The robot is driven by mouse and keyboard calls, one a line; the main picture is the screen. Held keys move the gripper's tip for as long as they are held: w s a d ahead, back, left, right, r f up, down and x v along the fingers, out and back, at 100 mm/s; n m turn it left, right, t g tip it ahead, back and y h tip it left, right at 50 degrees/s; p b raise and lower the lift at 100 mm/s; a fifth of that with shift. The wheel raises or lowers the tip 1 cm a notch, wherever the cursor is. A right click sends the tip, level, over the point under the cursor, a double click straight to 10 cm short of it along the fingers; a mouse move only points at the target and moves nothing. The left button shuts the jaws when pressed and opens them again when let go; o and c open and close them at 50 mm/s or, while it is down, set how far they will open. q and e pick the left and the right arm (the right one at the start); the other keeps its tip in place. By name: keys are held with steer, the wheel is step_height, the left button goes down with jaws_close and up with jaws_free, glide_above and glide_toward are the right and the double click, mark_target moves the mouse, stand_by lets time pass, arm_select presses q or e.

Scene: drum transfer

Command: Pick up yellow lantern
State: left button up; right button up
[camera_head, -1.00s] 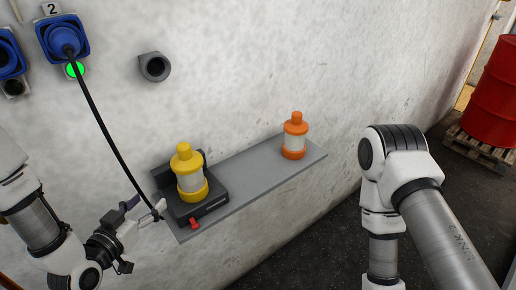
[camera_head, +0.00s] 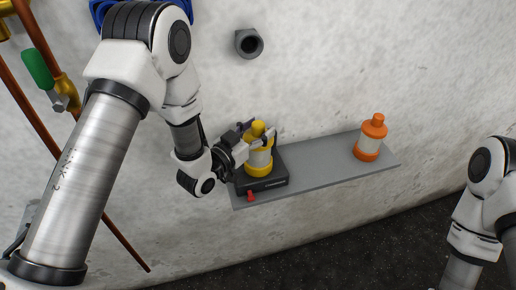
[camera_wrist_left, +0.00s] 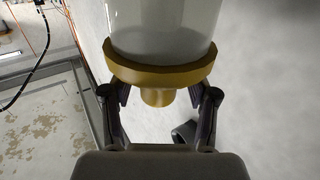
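The yellow lantern (camera_head: 258,161) has a clear body between yellow ends and stands upright on a dark base unit (camera_head: 267,181) on the grey shelf. My left gripper (camera_head: 257,138) is at the lantern's upper part, with one finger on each side of it. The left wrist view shows the lantern (camera_wrist_left: 161,65) close up. Its yellow knob lies between the fingers of the left gripper (camera_wrist_left: 159,94), with a gap visible on both sides, so the gripper looks open. Whether a finger touches the yellow rim is unclear. My right gripper is out of view.
An orange lantern (camera_head: 370,139) stands at the right end of the grey shelf (camera_head: 325,166). A red knob (camera_head: 250,196) sticks out at the base unit's front. A grey round fitting (camera_head: 249,43) is on the wall above. Copper pipes with a green handle (camera_head: 38,68) are at left.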

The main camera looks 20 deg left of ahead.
arm_select(q)
jaws_close()
steer(key=shift+w+d, duration=0.1)
steer(key=shift+d, duration=0.05)
steer(key=shift+r, duration=0.1)
